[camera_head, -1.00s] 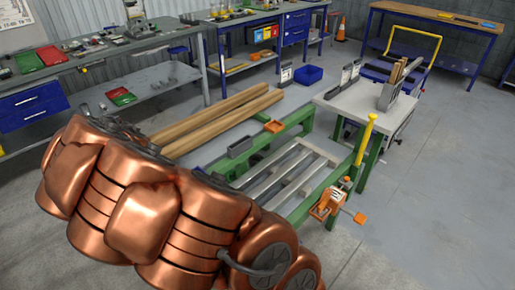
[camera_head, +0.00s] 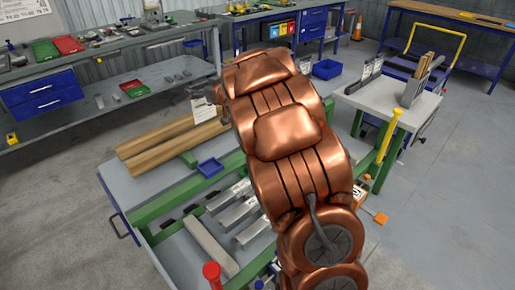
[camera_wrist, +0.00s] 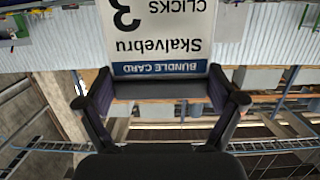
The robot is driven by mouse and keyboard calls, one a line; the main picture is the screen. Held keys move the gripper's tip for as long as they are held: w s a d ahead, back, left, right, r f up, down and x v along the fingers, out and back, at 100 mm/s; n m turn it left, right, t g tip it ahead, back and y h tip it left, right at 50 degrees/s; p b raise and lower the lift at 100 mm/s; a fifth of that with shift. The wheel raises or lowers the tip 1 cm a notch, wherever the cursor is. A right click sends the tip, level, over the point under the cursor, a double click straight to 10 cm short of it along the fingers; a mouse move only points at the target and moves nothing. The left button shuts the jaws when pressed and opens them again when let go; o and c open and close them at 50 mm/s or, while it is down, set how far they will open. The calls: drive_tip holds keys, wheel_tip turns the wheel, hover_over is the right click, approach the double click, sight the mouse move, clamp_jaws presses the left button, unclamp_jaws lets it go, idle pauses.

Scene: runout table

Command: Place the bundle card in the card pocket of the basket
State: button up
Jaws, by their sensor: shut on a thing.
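My gripper (camera_wrist: 160,78) is shut on the bundle card (camera_wrist: 165,38), which fills the top middle of the wrist view. The card is white with a blue band, and its print reads upside down: "BUNDLE CARD", "Skalvebru", "3 CLICKS". In the head view the card (camera_head: 202,109) shows small and pale beyond my copper arm, above the timber, and the arm hides most of the gripper. Thin wire rails (camera_wrist: 283,146) cross the lower wrist view. I cannot tell whether they belong to the basket. I cannot make out the card pocket.
A pale side table (camera_head: 392,100) at right bears a grey holder with wooden sticks (camera_head: 421,75). Workbenches line the back.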

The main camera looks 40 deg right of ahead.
drive_tip(key=s+d+f+b, duration=0.15)
drive_tip(key=s+d, duration=0.25)
drive_tip(key=d, duration=0.4)
drive_tip(key=s+d+f+b, duration=0.15)
drive_tip(key=s+d, duration=0.25)
drive_tip(key=d, duration=0.4)
wheel_tip(320, 180, down, 9)
drive_tip(key=b, duration=0.1)
drive_tip(key=shift+s+d, duration=0.2)
drive_tip(key=shift+s, duration=0.05)
drive_tip(key=shift+f, duration=0.15)
drive_tip(key=o, duration=0.8)
